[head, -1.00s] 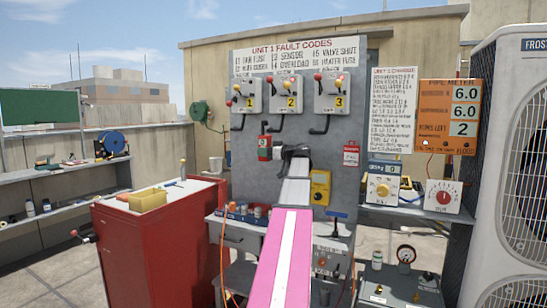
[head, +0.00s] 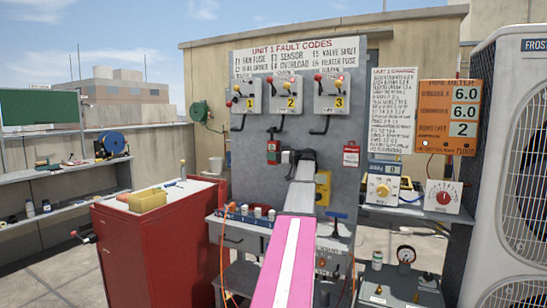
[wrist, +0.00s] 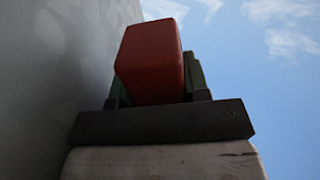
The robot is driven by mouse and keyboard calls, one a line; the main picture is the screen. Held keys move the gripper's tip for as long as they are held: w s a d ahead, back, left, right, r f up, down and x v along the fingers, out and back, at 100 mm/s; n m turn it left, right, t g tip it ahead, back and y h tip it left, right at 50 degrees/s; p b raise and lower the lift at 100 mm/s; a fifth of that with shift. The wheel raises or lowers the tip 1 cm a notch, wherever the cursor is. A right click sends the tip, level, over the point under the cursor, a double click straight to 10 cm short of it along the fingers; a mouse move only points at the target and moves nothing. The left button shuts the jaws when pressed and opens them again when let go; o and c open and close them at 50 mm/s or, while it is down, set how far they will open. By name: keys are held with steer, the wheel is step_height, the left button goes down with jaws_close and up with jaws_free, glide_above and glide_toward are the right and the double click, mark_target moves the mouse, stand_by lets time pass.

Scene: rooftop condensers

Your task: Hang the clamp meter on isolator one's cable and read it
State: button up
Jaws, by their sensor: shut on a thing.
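Isolator one (head: 247,97) is a grey box with a yellow 1 and a red-knobbed lever, at the panel's upper left. A red item (head: 273,152), which looks like the clamp meter, is below isolators one and two, clear of the cable. My gripper (head: 291,156) is shut on it from the right, lower than the cable. The wrist view shows the red body (wrist: 150,62) between my jaws (wrist: 160,95). Its face and clamp end cannot be made out.
Isolators two (head: 286,97) and three (head: 331,96) are to the right, each with a cable below. A yellow instrument (head: 324,187) is partly behind my arm. A red cabinet (head: 150,255) stands at left, a condenser (head: 515,150) at right.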

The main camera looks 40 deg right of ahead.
steer(key=shift+f, duration=0.2)
steer(key=o, duration=1)
steer(key=shift+o, duration=0.2)
steer(key=v, duration=0.7)
steer(key=shift+s+d+r, duration=0.2)
steer(key=shift+d+r, duration=0.05)
steer(key=shift+r, duration=0.2)
